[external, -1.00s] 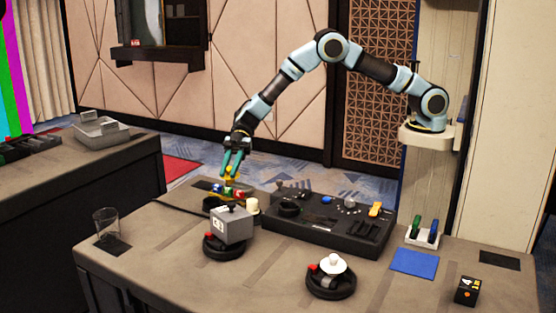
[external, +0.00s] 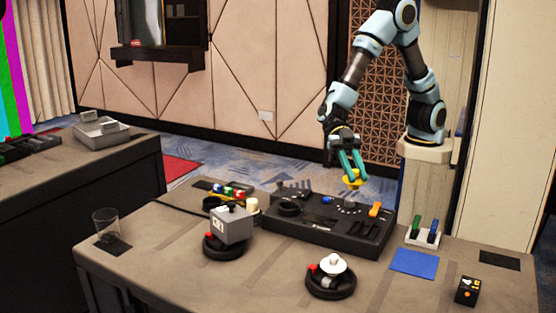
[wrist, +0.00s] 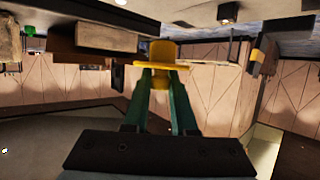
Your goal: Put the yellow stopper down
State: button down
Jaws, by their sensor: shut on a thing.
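My gripper (external: 350,166) is shut on the yellow stopper (external: 354,179) and holds it in the air above the black console (external: 318,240). In the wrist view the green fingers of my gripper (wrist: 160,82) close on the yellow stopper (wrist: 160,52), which shows a wide flange and a narrower body. No surface touches the stopper from below in the external view.
A blue mat (external: 414,263) lies right of the console, beside a white holder (external: 422,238) with green and blue pieces. Two round black bases stand in front, one bearing a grey box (external: 231,226), one a white knob (external: 333,264). A glass (external: 106,223) stands at left.

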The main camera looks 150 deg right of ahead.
jog(key=shift+s+a+f+b, duration=0.1)
jog(key=shift+s+a+f, duration=0.3)
jog(key=shift+f, duration=1.2)
jog(key=shift+s+a+f+b, duration=0.15)
jog(key=shift+a+f, duration=0.6)
jog(key=shift+f, duration=0.9)
jog(key=shift+s+a+f+b, duration=0.15)
jog(key=shift+a+f, duration=0.4)
jog(key=shift+f, duration=1.05)
jog(key=shift+f, duration=0.1)
jog(key=shift+f, duration=0.35)
jog(key=shift+s+f, duration=0.1)
jog(key=shift+f, duration=0.05)
jog(key=c, duration=0.7)
grip_release()
jog(key=shift+s+f+g+y, duration=0.1)
jog(key=shift+f+g+y, duration=0.1)
jog(key=shift+g+y, duration=0.1)
